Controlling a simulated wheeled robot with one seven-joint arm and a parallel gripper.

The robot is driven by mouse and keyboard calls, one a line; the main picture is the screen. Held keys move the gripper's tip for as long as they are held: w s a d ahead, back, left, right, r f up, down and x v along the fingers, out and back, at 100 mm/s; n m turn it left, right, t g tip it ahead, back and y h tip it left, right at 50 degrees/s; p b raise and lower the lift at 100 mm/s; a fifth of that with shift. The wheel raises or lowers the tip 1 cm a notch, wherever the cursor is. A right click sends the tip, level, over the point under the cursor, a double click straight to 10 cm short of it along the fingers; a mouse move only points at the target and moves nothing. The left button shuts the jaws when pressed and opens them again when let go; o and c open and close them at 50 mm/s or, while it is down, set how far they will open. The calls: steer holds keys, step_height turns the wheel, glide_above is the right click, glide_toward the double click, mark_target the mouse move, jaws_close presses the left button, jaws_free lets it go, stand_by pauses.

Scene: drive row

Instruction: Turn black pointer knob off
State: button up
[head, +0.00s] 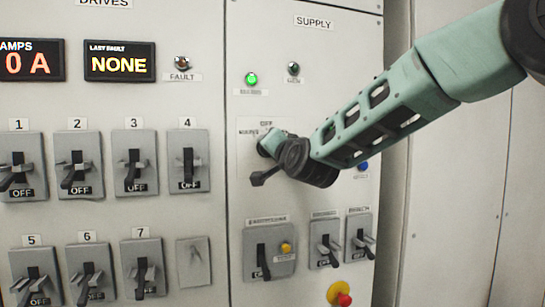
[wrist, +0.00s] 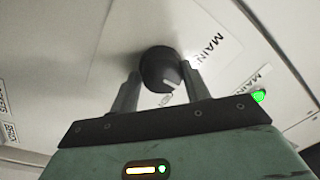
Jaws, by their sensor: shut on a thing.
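The black pointer knob (wrist: 161,70) is round with a pale pointer mark and sits on the white panel in the wrist view. My gripper (wrist: 162,82) has a finger on either side of the knob and is shut on it. The wrist view is turned against the head view, and a "MAIN" label shows beside the knob. In the head view my gripper (head: 264,160) is at the supply panel, below the "SUPPLY" plate. There my wrist and arm hide the knob and most of its label plate, on which "OFF" shows at the top.
A lit green lamp (head: 251,79) and a dark lamp (head: 293,69) are above my gripper. A blue button (head: 362,166) is partly behind my arm. Below are a large switch (head: 270,252), two small switches and a red knob (head: 339,294). Several drive switches fill the left panel.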

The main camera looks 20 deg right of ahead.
steer(key=shift+a+r, duration=0.25)
steer(key=shift+r, duration=0.05)
steer(key=o, duration=0.9)
steer(key=shift+f, duration=0.1)
steer(key=s+b, duration=0.1)
steer(key=s, duration=0.4)
steer(key=s+b, duration=0.1)
steer(key=s, duration=0.5)
steer(key=s+d+f+b, duration=0.1)
steer(key=s, duration=0.5)
steer(key=shift+s, duration=0.25)
steer(key=shift+a, duration=0.1)
